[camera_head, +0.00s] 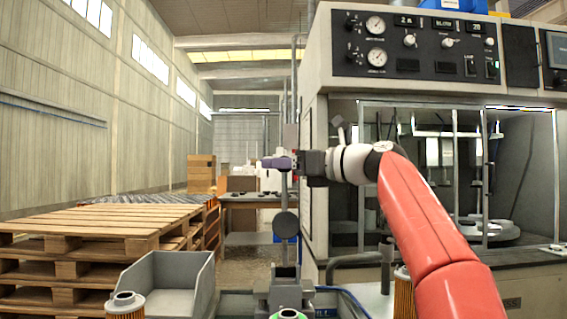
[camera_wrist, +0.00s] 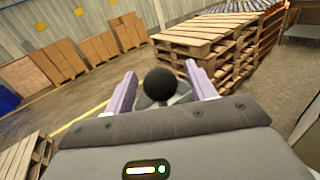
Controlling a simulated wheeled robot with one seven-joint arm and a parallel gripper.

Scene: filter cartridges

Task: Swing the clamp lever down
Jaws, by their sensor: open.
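The clamp lever (camera_head: 284,195) stands upright as a grey rod above the clamp base (camera_head: 285,291), with a dark round disc (camera_head: 286,224) partway down. My gripper (camera_head: 273,163) is at the lever's top end, its purple fingers pointing left in the head view. In the wrist view a black ball knob (camera_wrist: 159,84) shows between the two spread fingers of my gripper (camera_wrist: 160,72), with a gap on each side. The gripper is open and holds nothing. In the head view the knob is hidden by the fingers.
A grey bin (camera_head: 190,275) and a pleated filter cartridge (camera_head: 125,308) stand left of the clamp. Another cartridge (camera_head: 403,297) stands right, partly behind my red arm. A green ring (camera_head: 288,314) is in front. A machine cabinet (camera_head: 318,60) fills the right; pallets (camera_head: 90,243) lie left.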

